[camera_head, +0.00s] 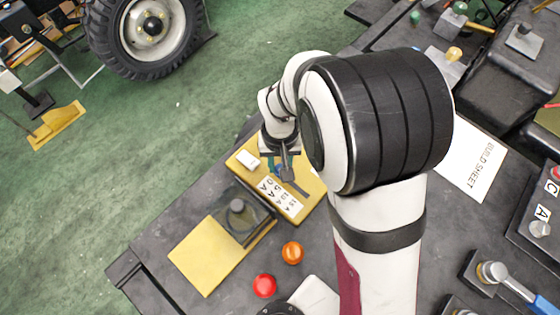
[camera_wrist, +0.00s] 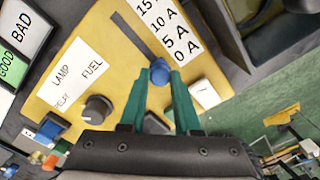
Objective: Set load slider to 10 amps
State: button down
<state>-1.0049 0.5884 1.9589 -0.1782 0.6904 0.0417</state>
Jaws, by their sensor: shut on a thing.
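The load slider's blue knob (camera_wrist: 160,70) sits at the lower end of a dark slot (camera_wrist: 130,35) in a yellow panel (camera_wrist: 92,38). A white scale (camera_wrist: 170,28) beside the slot reads 0 A, 5 A, 10 A and 15 A. The knob is at the 0 A end, below the 10 A mark in the wrist view. My gripper (camera_wrist: 159,78) has its green fingers shut on the knob. In the head view my gripper (camera_head: 284,168) is over the yellow panel (camera_head: 311,190), and the knob there is mostly hidden.
A white block (camera_wrist: 203,93) and a black rotary knob (camera_wrist: 97,108) are on the same panel, either side of my fingers. A clear box (camera_head: 238,210), an orange button (camera_head: 292,252) and a red button (camera_head: 264,285) stand nearby on the dark table.

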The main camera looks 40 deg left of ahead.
jog(key=d, duration=0.5)
dwell(0.3)
jog(key=c, duration=0.6)
grip_release()
notch_tip(320, 180, up, 16)
jog(key=shift+d, duration=0.1)
